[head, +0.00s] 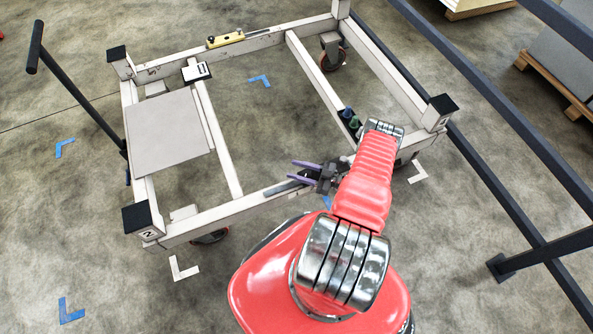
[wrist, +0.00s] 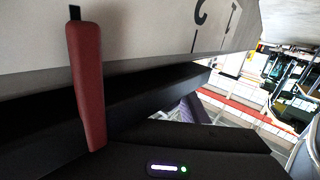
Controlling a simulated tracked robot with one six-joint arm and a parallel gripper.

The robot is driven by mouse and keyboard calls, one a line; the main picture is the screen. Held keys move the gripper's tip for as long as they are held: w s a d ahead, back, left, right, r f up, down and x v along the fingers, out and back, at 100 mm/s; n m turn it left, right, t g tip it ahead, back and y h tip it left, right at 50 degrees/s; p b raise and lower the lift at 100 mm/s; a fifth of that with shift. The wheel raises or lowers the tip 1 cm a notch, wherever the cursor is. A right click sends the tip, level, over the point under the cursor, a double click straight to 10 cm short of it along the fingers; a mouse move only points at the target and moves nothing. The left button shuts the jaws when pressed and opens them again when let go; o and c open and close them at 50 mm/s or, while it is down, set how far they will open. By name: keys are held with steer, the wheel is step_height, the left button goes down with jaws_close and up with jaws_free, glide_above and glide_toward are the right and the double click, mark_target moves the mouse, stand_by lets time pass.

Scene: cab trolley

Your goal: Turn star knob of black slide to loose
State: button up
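My gripper (head: 303,172) is above the near rail of the white trolley frame (head: 240,205), in the middle of the head view. Its two purple fingers point left and stand apart, with nothing seen between them. A dark strip that looks like the black slide (head: 284,189) lies along the near rail, just below and left of the fingers. I cannot make out a star knob on it. The wrist view shows a purple finger (wrist: 190,108) beyond dark gripper parts. A dark red upright bar (wrist: 86,85) stands at the left there, before a pale surface with black marks.
A yellow piece (head: 225,39) sits on the far rail. A grey panel (head: 165,130) covers the trolley's left part. Small bottle-like items (head: 350,118) stand near the right rail, close to my arm. Dark railing (head: 470,100) runs along the right. The frame's middle is open to the floor.

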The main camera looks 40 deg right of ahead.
steer(key=shift+o, duration=0.9)
steer(key=v, duration=1.3)
steer(key=shift+s, duration=0.35)
steer(key=shift+s+d+f, duration=0.1)
steer(key=shift+s+d, duration=0.05)
